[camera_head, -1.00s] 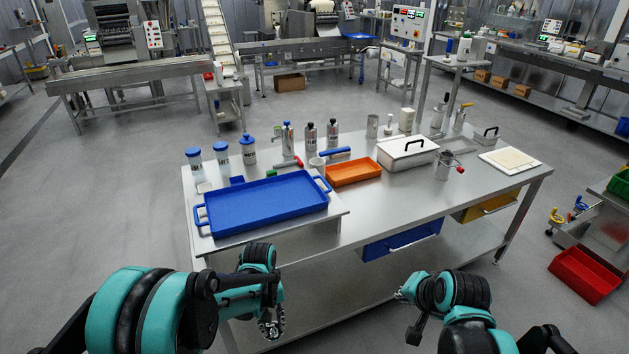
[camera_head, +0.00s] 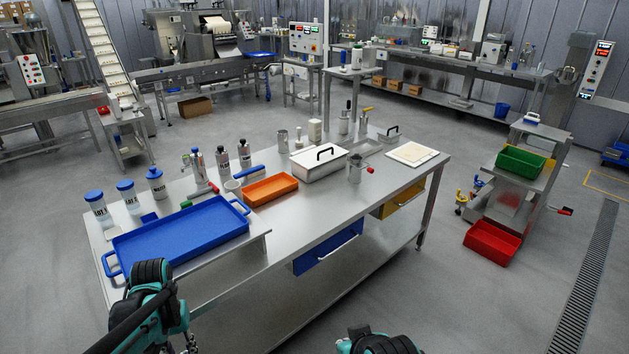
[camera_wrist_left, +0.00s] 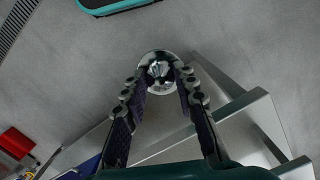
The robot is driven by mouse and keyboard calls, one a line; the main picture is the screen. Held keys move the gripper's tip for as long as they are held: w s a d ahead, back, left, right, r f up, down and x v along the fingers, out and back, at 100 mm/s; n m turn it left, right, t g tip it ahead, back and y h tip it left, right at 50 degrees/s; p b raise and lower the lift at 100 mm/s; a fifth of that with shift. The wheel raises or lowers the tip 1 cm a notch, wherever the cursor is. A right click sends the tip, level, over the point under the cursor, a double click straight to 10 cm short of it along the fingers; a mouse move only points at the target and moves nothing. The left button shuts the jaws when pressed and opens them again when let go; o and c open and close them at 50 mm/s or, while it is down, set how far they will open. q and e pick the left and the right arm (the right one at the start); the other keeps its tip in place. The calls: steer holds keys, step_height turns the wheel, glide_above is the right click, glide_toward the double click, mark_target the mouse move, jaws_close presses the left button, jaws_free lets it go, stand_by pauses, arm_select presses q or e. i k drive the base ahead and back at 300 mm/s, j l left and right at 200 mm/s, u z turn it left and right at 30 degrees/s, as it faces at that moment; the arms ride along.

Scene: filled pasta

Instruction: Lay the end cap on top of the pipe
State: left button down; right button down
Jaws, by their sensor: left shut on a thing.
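My left gripper (camera_wrist_left: 160,84) is shut on a shiny round metal piece, which looks like the end cap (camera_wrist_left: 158,66), held between its fingertips above the floor. In the head view, my left gripper (camera_head: 190,342) is at the bottom left, in front of the table; the cap is too small to make out there. My right arm shows at the bottom middle of the head view, with its gripper out of frame. I cannot pick out the pipe for certain; fittings with blue and yellow handles (camera_head: 461,203) and a red handle (camera_head: 566,211) show at the cart.
The steel table (camera_head: 290,235) holds a blue tray (camera_head: 185,238), an orange tray (camera_head: 268,190), a white lidded box (camera_head: 318,165) and bottles. At right stands a cart (camera_head: 492,204) with a green bin (camera_head: 521,161) and a red bin (camera_head: 491,243). Floor between table and cart is clear.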

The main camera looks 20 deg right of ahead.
mark_target(356, 159)
steer(key=i+l+z, duration=0.3)
steer(key=z, duration=0.2)
steer(key=i+l+z, duration=0.25)
steer(key=z, duration=0.2)
steer(key=i+l+z, duration=0.1)
steer(key=i, duration=0.65)
steer(key=i+l+z, duration=0.1)
steer(key=i+l, duration=0.15)
steer(key=i, duration=0.55)
steer(key=i+l+z, duration=0.1)
steer(key=i, duration=0.65)
